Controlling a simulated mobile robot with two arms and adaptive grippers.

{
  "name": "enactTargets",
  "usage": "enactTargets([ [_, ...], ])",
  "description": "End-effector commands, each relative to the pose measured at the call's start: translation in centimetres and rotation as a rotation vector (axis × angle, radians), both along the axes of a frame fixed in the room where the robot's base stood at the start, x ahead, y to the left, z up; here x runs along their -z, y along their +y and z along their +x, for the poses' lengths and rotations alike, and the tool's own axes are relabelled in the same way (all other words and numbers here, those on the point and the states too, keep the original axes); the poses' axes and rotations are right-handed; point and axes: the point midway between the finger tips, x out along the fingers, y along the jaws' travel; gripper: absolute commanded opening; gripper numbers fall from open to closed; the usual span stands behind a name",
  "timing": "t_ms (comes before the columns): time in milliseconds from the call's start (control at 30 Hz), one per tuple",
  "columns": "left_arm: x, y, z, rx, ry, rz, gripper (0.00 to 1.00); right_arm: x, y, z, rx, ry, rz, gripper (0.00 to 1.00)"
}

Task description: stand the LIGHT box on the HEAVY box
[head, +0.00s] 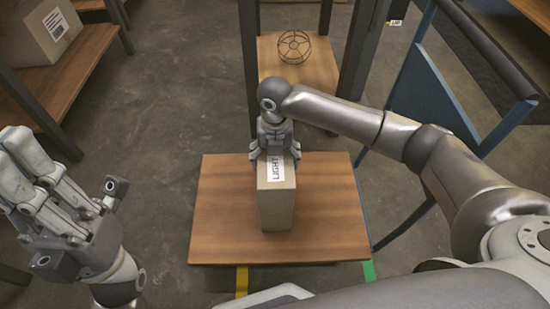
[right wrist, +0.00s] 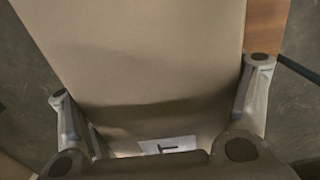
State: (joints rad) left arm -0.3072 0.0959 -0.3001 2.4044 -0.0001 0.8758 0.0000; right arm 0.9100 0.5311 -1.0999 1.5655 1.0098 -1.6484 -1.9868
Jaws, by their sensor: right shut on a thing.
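The LIGHT box (head: 277,208) is a tall cardboard box with a white label reading LIGHT. It is upright over the low wooden table (head: 222,220); I cannot tell whether its bottom touches the top. My right gripper (head: 273,155) comes from above and is shut on its upper end, with fingers on either side. The box also fills the right wrist view (right wrist: 150,50), with part of its label showing. My left gripper (head: 22,165) is at the left edge, apparently open and empty. No box labelled HEAVY is readable in view.
A cardboard box (head: 38,35) with an unreadable label sits on a wooden shelf (head: 75,72) at the upper left. A round wire cage (head: 294,46) lies on a shelf behind the table. A blue frame (head: 432,85) stands at the right. Much of the tabletop is bare.

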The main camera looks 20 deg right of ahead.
Motion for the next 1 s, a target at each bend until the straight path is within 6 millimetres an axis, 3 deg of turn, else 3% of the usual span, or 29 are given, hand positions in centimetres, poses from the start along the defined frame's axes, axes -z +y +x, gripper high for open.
enactTargets([
  [33,-0.1,0.0,0.0,0.000,0.002,0.000,0.00,0.1,0.0,0.0,0.000,0.000,0.000,0.29],
  [67,0.1,0.0,0.0,0.001,0.004,0.000,0.00,0.2,0.0,-0.1,0.000,0.001,-0.001,0.84],
  [200,0.1,0.0,0.0,0.001,0.004,0.000,0.00,0.2,0.0,-0.1,0.000,0.001,-0.001,1.00],
  [633,0.1,0.0,0.0,0.001,0.003,0.001,0.00,-0.3,0.0,0.0,0.000,0.000,0.000,1.00],
  [767,-1.2,0.0,0.0,0.001,-0.003,0.000,0.00,-2.3,0.0,0.0,0.000,0.000,0.000,1.00],
  [867,-1.2,0.1,-0.3,0.001,0.034,-0.002,0.00,-4.7,0.0,0.0,0.000,-0.002,0.000,1.00],
  [1000,-3.2,0.1,-0.3,0.001,0.028,-0.001,0.00,-8.2,0.0,0.1,0.000,-0.002,0.002,1.00],
])
